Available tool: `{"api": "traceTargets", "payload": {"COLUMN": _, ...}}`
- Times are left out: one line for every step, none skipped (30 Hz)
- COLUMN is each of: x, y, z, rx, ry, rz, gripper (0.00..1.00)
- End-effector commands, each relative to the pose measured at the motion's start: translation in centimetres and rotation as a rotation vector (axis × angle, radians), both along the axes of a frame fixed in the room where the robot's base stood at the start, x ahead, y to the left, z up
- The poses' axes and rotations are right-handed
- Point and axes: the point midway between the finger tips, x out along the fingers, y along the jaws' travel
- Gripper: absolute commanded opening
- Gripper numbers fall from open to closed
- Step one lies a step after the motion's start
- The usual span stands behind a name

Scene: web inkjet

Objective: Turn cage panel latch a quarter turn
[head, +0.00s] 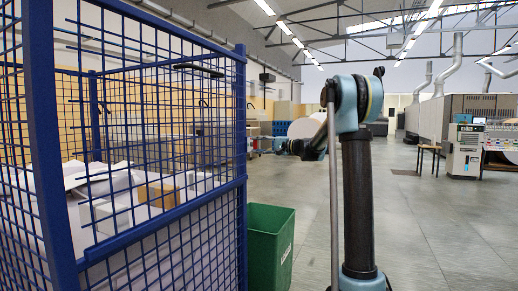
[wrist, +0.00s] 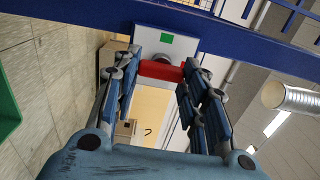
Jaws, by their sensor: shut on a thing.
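The cage panel latch shows in the wrist view as a red handle (wrist: 160,71) in front of a white plate (wrist: 181,46) with a green mark, beside the blue cage frame (wrist: 100,12). My gripper (wrist: 163,73) has its two fingers on either side of the red handle and is shut on it. The handle lies crosswise between the fingers, nearly level in this picture. In the head view my gripper (head: 262,146) is at the right end post of the blue mesh cage (head: 241,165); the latch is too small to make out there.
A green bin (head: 268,245) stands on the floor just right of the cage, below my gripper. Boxes (head: 155,195) and white sheets lie inside the cage. The grey floor right of my arm is open, with a machine (head: 465,150) further off.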

Motion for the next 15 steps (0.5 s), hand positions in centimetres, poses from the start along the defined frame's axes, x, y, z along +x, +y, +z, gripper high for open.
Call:
{"api": "traceTargets", "payload": {"x": 0.20, "y": -0.19, "z": -0.13, "rx": -0.002, "ry": 0.003, "rz": -0.006, "gripper": 0.16}}
{"api": "traceTargets", "payload": {"x": 0.20, "y": -0.19, "z": -0.13, "rx": -0.002, "ry": 0.005, "rz": -0.006, "gripper": 0.16}}
{"api": "traceTargets", "payload": {"x": 0.19, "y": -0.18, "z": -0.14, "rx": -0.001, "ry": 0.006, "rz": -0.006, "gripper": 0.16}}
{"api": "traceTargets", "payload": {"x": 0.19, "y": -0.18, "z": -0.14, "rx": -0.001, "ry": 0.006, "rz": -0.006, "gripper": 0.16}}
{"api": "traceTargets", "payload": {"x": 0.18, "y": -0.18, "z": -0.14, "rx": -0.001, "ry": 0.006, "rz": -0.005, "gripper": 0.16}}
{"api": "traceTargets", "payload": {"x": 0.17, "y": -0.18, "z": -0.15, "rx": -0.001, "ry": 0.006, "rz": -0.005, "gripper": 0.16}}
{"api": "traceTargets", "payload": {"x": 0.17, "y": -0.18, "z": -0.15, "rx": -0.001, "ry": 0.006, "rz": -0.005, "gripper": 0.16}}
{"api": "traceTargets", "payload": {"x": 0.17, "y": -0.18, "z": -0.16, "rx": -0.001, "ry": 0.006, "rz": -0.005, "gripper": 0.16}}
{"api": "traceTargets", "payload": {"x": 0.16, "y": -0.17, "z": -0.16, "rx": -0.002, "ry": 0.005, "rz": -0.005, "gripper": 0.16}}
{"api": "traceTargets", "payload": {"x": 0.15, "y": -0.17, "z": -0.16, "rx": -0.002, "ry": 0.005, "rz": -0.005, "gripper": 0.16}}
{"api": "traceTargets", "payload": {"x": 0.15, "y": -0.17, "z": -0.16, "rx": -0.002, "ry": 0.005, "rz": -0.005, "gripper": 0.16}}
{"api": "traceTargets", "payload": {"x": 0.14, "y": -0.17, "z": -0.17, "rx": -0.002, "ry": 0.005, "rz": -0.005, "gripper": 0.16}}
{"api": "traceTargets", "payload": {"x": 0.14, "y": -0.17, "z": -0.17, "rx": -0.002, "ry": 0.005, "rz": -0.005, "gripper": 0.46}}
{"api": "traceTargets", "payload": {"x": 0.13, "y": -0.16, "z": -0.17, "rx": -0.002, "ry": 0.005, "rz": -0.004, "gripper": 0.53}}
{"api": "traceTargets", "payload": {"x": 0.11, "y": -0.15, "z": -0.15, "rx": -0.001, "ry": 0.005, "rz": -0.004, "gripper": 0.60}}
